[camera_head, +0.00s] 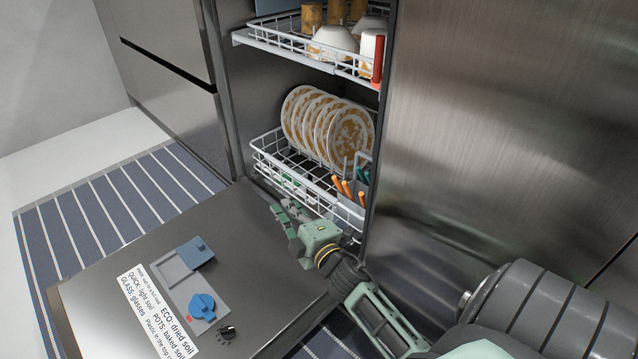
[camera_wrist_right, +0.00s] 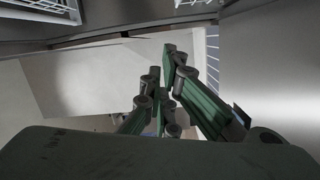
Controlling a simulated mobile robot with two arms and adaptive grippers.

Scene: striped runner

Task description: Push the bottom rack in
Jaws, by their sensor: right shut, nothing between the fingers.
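The bottom rack (camera_head: 295,185) is a white wire basket low in the open dishwasher, its front near the opening. It holds several white and orange patterned plates (camera_head: 330,128) standing on edge and a grey cutlery holder with orange and teal handles at its right. My right gripper (camera_head: 283,212) is shut and empty, just in front of the rack's lower front, above the open door. I cannot tell if it touches the wires. Its green fingers (camera_wrist_right: 167,78) fill the middle of the right wrist view. My left gripper is not in view.
The lowered dishwasher door (camera_head: 225,275) carries a label, a blue dispenser cap and a small dial. The upper rack (camera_head: 290,40) holds bowls, brown cups and a red-handled item. A steel panel (camera_head: 480,130) stands close on the right. A striped runner (camera_head: 110,205) lies at left.

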